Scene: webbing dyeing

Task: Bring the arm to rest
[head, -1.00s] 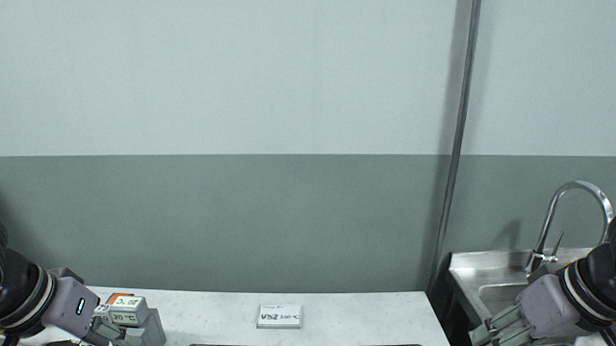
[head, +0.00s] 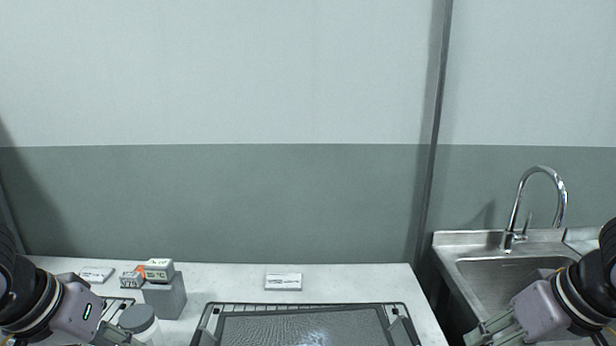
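My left gripper (head: 122,338) is at the lower left of the head view, low over the left part of the white table. My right gripper (head: 480,336) is at the lower right, in front of the sink. Its grey fingers show side by side, nothing is visible between them, and their opening is unclear.
A grey block (head: 166,297) with small labelled boxes (head: 158,268) on top stands left on the white table (head: 230,280). A jar (head: 138,320) is beside it. A dark-framed tray (head: 212,318) lies front centre, a white label block (head: 283,282) behind it. A steel sink (head: 480,262) with faucet (head: 516,205) stands right.

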